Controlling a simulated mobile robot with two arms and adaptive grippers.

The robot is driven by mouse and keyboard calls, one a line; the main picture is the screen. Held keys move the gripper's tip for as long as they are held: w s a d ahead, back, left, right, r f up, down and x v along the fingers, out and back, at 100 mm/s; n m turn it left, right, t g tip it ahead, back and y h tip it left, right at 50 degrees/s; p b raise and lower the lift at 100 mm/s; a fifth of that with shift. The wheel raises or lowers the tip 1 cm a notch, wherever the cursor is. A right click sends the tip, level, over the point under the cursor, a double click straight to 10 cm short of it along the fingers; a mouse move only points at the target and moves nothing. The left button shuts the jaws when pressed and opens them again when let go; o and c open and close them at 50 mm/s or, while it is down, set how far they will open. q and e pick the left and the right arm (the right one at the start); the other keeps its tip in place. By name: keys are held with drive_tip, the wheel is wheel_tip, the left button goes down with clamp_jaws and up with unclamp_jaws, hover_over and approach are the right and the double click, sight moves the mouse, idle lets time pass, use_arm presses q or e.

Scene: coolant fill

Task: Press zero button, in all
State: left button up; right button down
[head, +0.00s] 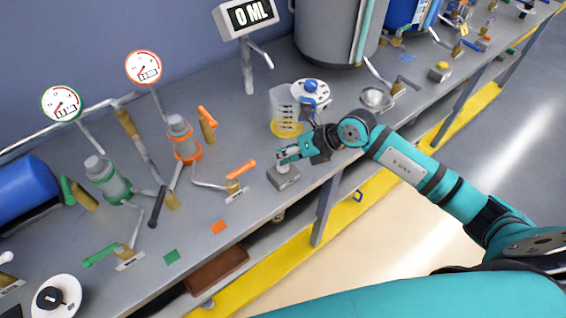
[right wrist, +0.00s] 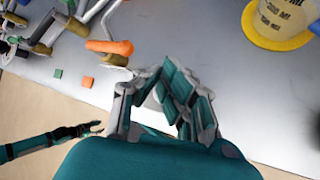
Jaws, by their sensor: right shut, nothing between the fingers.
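The display (head: 248,16) on a post reads 0 ML. A small grey box (head: 284,178) stands at the bench's front edge, probably the zero button's housing; its top is mostly hidden by my right gripper (head: 284,156). The right gripper is shut and empty, its fingertips right above or on this box; I cannot tell whether they touch. In the right wrist view the closed fingers (right wrist: 172,92) cover most of what lies beneath them. My left gripper (right wrist: 95,128) shows small at the left of the right wrist view, away from the bench objects; its fingers are unclear.
A measuring beaker (head: 285,112) with a yellow base stands behind the gripper. An orange-handled valve (head: 240,170) is just left of the box. A metal bowl (head: 376,98) and a yellow-button box (head: 440,71) are to the right. Orange (head: 219,227) and green (head: 172,257) squares mark the bench.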

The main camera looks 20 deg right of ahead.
drive_tip(key=shift+r, duration=0.55)
drive_tip(key=shift+p, duration=0.3)
wheel_tip(320, 180, up, 5)
drive_tip(key=p, duration=0.4)
idle(0.4)
